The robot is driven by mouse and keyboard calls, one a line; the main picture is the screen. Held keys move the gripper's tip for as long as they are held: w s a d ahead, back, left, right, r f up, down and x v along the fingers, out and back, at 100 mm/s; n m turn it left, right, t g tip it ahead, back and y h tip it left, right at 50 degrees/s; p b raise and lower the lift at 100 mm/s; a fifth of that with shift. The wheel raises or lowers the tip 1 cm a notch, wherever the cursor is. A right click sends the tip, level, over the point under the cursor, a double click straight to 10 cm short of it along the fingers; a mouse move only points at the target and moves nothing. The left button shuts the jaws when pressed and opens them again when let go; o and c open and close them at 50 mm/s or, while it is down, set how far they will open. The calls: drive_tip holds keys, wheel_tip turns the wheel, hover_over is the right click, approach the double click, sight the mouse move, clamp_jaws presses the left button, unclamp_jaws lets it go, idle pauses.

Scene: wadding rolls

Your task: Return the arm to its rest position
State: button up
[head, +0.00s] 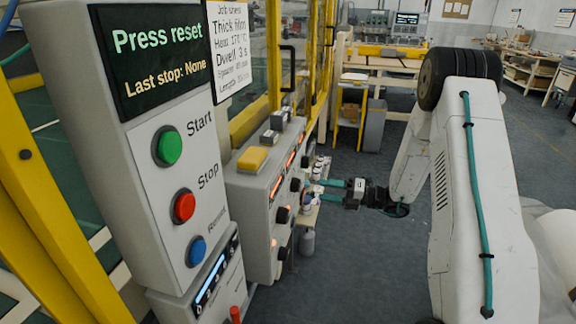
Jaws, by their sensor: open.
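My arm reaches in from the right of the head view, with its white links bent over at the top. My gripper (328,190) extends left from the wrist. Its two teal fingers are apart, with the tips close to the right side of a grey control box with black knobs (262,200). I see nothing held between the fingers, though the tips are small and overlap small items behind them.
A control panel (130,170) with green, red and blue buttons stands close at the left; its screen reads "Press reset". A job sheet (229,45) hangs beside it. Yellow guard frames (318,60) run behind. Grey floor (350,270) is open below my gripper. Benches (385,65) stand farther back.

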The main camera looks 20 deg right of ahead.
drive_tip(key=s+a+r+n+g+h, duration=0.1)
drive_tip(key=s+a+r+n+g, duration=0.2)
drive_tip(key=s+a+n+g, duration=0.45)
drive_tip(key=s+a+r+n+g+h, duration=0.2)
drive_tip(key=s+r+n+g, duration=0.15)
drive_tip(key=s+n, duration=0.8)
drive_tip(key=s+a+r+n+t+h, duration=0.2)
drive_tip(key=s+r+n+h, duration=0.9)
drive_tip(key=s+r+n, duration=0.4)
drive_tip(key=s+n, duration=0.3)
drive_tip(key=n, duration=0.2)
drive_tip(key=shift+h, duration=0.4)
drive_tip(key=shift+s, duration=0.1)
